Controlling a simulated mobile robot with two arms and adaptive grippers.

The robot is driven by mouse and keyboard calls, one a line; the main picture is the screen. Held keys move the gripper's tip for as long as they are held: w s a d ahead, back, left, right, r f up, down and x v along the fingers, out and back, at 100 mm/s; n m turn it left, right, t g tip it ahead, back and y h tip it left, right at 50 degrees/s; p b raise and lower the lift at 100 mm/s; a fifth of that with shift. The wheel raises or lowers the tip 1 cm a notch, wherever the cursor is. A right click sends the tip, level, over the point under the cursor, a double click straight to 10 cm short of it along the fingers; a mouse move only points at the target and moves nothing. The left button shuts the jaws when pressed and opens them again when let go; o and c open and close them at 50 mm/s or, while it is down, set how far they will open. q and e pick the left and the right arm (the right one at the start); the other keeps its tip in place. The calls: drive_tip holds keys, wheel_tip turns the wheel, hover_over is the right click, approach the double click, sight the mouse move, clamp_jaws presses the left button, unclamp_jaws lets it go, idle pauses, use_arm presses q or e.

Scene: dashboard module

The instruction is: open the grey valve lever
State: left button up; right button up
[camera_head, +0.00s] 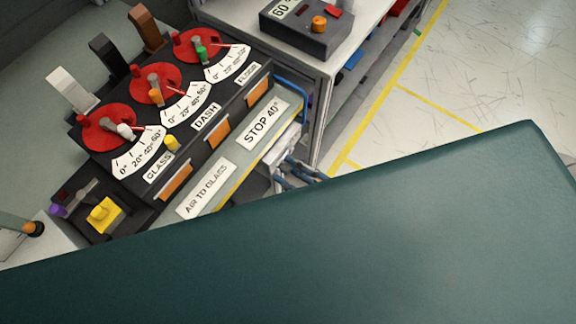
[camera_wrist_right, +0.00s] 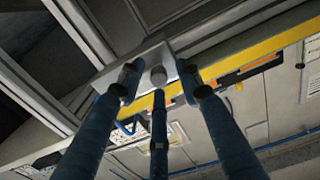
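A pale grey lever (camera_head: 72,90) stands upright behind the leftmost red dial (camera_head: 104,127) on the dark control panel. I cannot tell for sure that it is the valve lever. My right gripper (camera_head: 299,177) shows in part below the panel's right front edge, away from that lever. In the right wrist view its three blue fingers (camera_wrist_right: 159,84) are spread, with nothing clearly held. A rounded grey piece (camera_wrist_right: 158,75) on a pale plate shows between the fingertips; I cannot tell what it is or whether they touch it. My left gripper is not in view.
A black lever (camera_head: 105,53) and a brown lever (camera_head: 145,27) stand further along the panel. A small box with a yellow knob (camera_head: 102,213) is at left. A large dark green surface (camera_head: 400,235) covers the foreground. The floor at right is clear.

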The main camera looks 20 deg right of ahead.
drive_tip(key=shift+w+a, duration=0.3)
drive_tip(key=shift+w, duration=0.1)
drive_tip(key=c, duration=0.8)
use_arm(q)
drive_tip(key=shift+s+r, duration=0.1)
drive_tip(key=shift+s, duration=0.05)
use_arm(e)
clamp_jaws()
